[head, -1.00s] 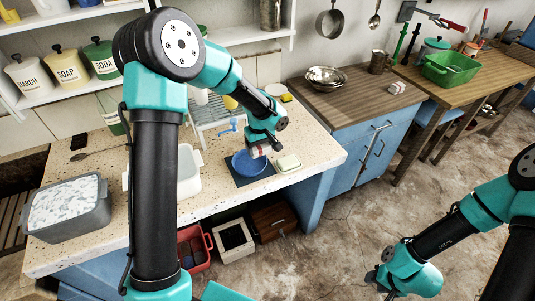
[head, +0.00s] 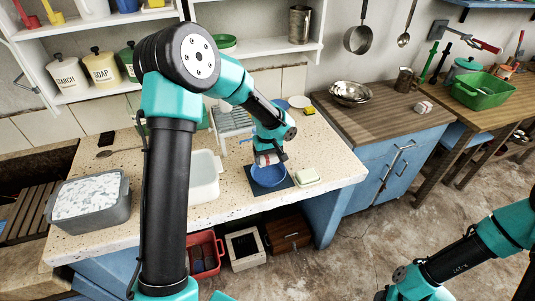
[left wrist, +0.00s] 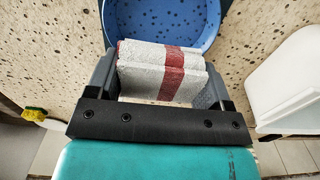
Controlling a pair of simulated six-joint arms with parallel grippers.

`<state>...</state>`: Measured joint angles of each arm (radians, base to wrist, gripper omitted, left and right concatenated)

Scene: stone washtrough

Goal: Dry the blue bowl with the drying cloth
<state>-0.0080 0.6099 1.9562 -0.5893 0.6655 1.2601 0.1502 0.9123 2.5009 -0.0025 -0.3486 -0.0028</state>
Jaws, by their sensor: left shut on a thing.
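The blue bowl (head: 268,178) stands upright on a dark mat (head: 287,183) near the counter's front edge. It also shows at the top of the left wrist view (left wrist: 165,28), partly cut off, with several dark spots inside. My left gripper (left wrist: 158,78) is shut on the folded drying cloth (left wrist: 145,82), which is white with a red stripe. In the head view, the left gripper (head: 268,153) and cloth (head: 265,160) are at the bowl's far rim. Whether the cloth touches the bowl is unclear. My right gripper (head: 381,294) is mostly cut off at the bottom edge.
A pale block (head: 307,176) lies right of the mat. A white tub (head: 205,178) and a grey basin with foam (head: 80,212) stand to the left. A dish rack (head: 231,121) is behind.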

